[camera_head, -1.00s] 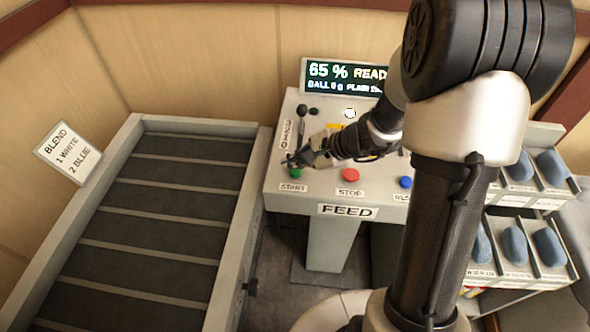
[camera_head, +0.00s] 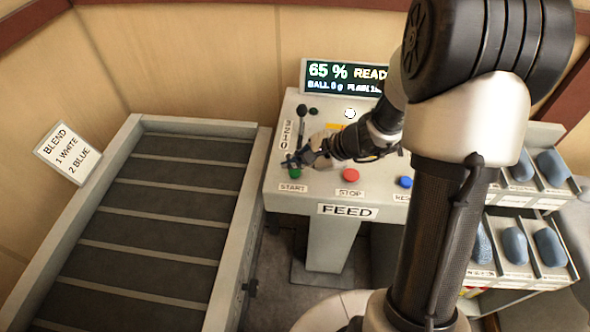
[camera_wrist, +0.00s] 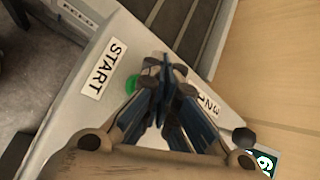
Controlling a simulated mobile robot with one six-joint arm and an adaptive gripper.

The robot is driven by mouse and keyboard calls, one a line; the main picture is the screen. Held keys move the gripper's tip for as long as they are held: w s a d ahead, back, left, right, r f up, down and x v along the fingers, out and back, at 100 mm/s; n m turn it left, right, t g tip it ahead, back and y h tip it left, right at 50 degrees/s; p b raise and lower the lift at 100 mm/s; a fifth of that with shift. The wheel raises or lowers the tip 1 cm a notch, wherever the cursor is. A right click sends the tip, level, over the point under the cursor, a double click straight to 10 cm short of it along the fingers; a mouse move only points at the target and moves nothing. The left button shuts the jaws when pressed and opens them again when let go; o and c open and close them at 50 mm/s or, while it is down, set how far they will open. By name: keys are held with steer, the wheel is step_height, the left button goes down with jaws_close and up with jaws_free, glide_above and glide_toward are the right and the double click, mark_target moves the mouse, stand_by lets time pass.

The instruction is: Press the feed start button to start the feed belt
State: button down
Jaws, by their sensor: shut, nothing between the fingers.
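The green start button (camera_head: 295,175) sits on the front left of the grey feed console (camera_head: 380,203), above a START label (camera_head: 293,188). My gripper (camera_head: 290,162) is shut and empty, with its fingertips just above and behind the button in the head view. In the wrist view the shut fingers (camera_wrist: 165,62) partly cover the green button (camera_wrist: 131,84), and the START label (camera_wrist: 103,69) lies beside it. I cannot tell whether the fingertips touch the console. The feed belt (camera_head: 150,215) is dark with pale cross slats and lies to the left of the console.
A red stop button (camera_head: 351,174) and a blue button (camera_head: 405,182) are to the right on the console. A black-knobbed lever (camera_head: 301,112) stands behind the gripper. A display (camera_head: 342,77) reads 65 %. A rack (camera_head: 525,270) with blue items is at right.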

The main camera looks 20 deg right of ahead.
mark_target(294, 173)
steer(key=shift+f+b, duration=0.4)
steer(key=shift+b, duration=0.05)
steer(key=shift+f+b, duration=1)
steer(key=shift+b, duration=0.1)
stand_by(1.0)
steer(key=shift+r, duration=0.3)
steer(key=shift+r+p, duration=0.45)
steer(key=shift+r, duration=0.1)
steer(key=r+p, duration=0.3)
steer(key=r, duration=0.1)
steer(key=shift+d, duration=0.3)
steer(key=shift+a+r, duration=0.1)
steer(key=shift+a, duration=0.15)
